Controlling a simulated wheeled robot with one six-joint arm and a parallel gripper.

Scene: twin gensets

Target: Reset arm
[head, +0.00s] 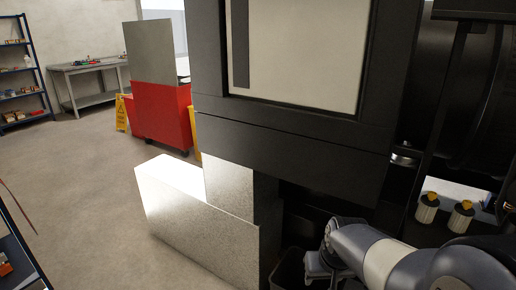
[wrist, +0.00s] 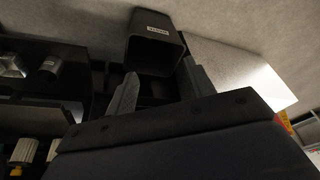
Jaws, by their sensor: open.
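My arm (head: 385,258) reaches in from the lower right of the head view, bent low in front of the dark machine. My gripper (wrist: 160,68) shows in the wrist view with its two grey fingers apart and nothing between them. A black open-topped bin (wrist: 152,48) with a small white label lies beyond the fingertips; I cannot tell the gap. The bin's dark rim (head: 288,268) seems to show at the bottom of the head view, beside my arm. The fingertips are not clear in the head view.
A large dark cabinet (head: 280,140) stands close ahead, with a pale metal box (head: 195,205) at its foot. Two white filters with yellow tops (head: 427,207) stand at the right. A red cart (head: 160,115), workbench (head: 88,75) and shelf (head: 22,75) are farther left. The left floor is largely clear.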

